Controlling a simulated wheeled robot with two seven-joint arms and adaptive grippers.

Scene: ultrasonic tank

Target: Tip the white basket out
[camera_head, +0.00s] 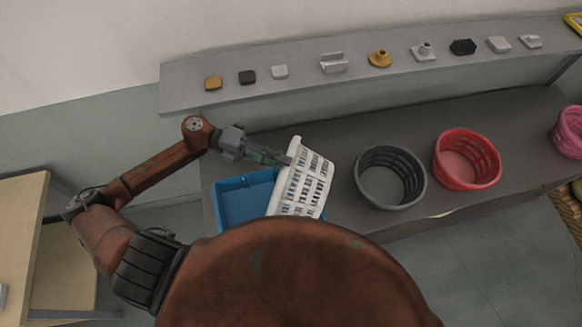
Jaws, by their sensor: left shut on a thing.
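The white basket (306,184) is tilted steeply, with its slatted side showing, over the right part of a blue tray (232,204). My left gripper (284,159) is shut on the rim of the white basket at its upper left. The inside of the basket is hidden, so I cannot tell whether anything is in it. The visible left part of the blue tray looks empty; the rest is hidden behind the basket and my own body. My right gripper is not in view.
A grey basket (390,178), a red basket (467,160) and a pink basket (569,132) stand to the right on the dark bench (340,143). A shelf (190,94) behind holds several small parts. A wooden table (22,222) is at the left.

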